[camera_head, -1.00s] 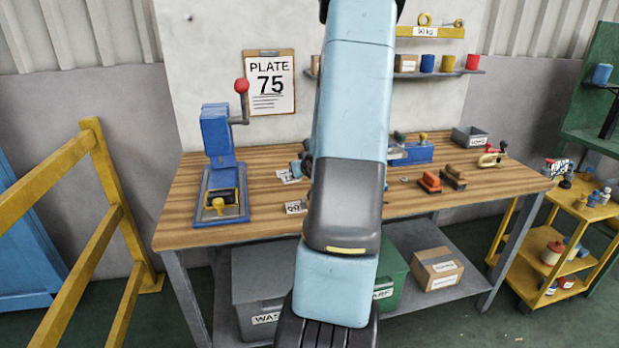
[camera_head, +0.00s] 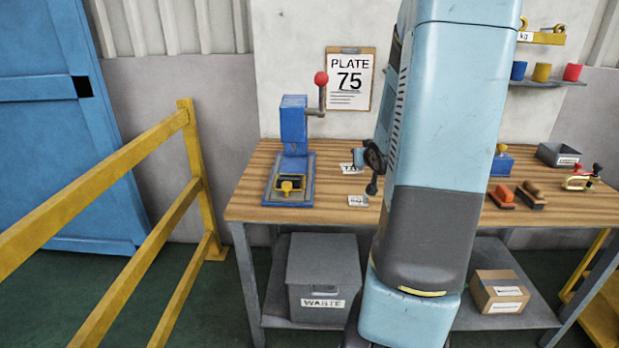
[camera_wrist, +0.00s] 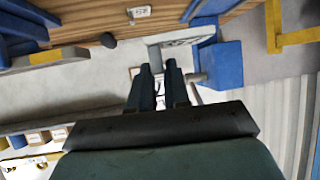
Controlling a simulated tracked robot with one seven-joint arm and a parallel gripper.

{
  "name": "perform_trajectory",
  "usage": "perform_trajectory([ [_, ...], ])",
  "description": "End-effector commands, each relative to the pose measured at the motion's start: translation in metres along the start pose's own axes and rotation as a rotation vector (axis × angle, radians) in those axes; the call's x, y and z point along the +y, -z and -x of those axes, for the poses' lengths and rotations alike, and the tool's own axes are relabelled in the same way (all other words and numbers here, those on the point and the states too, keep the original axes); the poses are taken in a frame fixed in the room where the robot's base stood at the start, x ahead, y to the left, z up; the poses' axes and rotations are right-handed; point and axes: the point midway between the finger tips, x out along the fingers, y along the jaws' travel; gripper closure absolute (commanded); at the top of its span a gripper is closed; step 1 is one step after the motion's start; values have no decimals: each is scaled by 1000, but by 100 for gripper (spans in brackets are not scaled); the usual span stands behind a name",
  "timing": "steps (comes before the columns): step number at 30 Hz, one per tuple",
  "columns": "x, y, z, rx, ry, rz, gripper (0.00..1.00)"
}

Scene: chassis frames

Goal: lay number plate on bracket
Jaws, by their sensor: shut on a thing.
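My gripper (camera_wrist: 159,72) is shut, with its two dark fingers close together in the wrist view. A pale number plate (camera_wrist: 183,38) with dark marks shows just beyond the fingertips, and I take it as the held one. In the head view a white plate (camera_head: 350,168) shows beside the dark gripper end, left of my arm. Its number is partly hidden. Another small white plate (camera_head: 357,200) lies on the bench nearer the front edge. I cannot single out the bracket. A blue fixture (camera_head: 502,162) is partly hidden behind my arm.
A blue press (camera_head: 294,125) with a red knob stands on the workbench (camera_head: 245,207) at left. A "PLATE 75" clipboard (camera_head: 350,78) hangs behind. Stamps (camera_head: 502,196), a clamp (camera_head: 580,180) and a grey bin (camera_head: 558,155) stand right. A yellow railing (camera_head: 150,220) is at far left.

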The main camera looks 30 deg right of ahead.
Motion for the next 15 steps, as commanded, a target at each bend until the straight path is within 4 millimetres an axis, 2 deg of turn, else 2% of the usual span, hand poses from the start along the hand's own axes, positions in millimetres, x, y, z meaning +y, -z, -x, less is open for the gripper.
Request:
perform_trajectory([
  [15, -61, 22, 0, 1, -53, -30, 100],
])
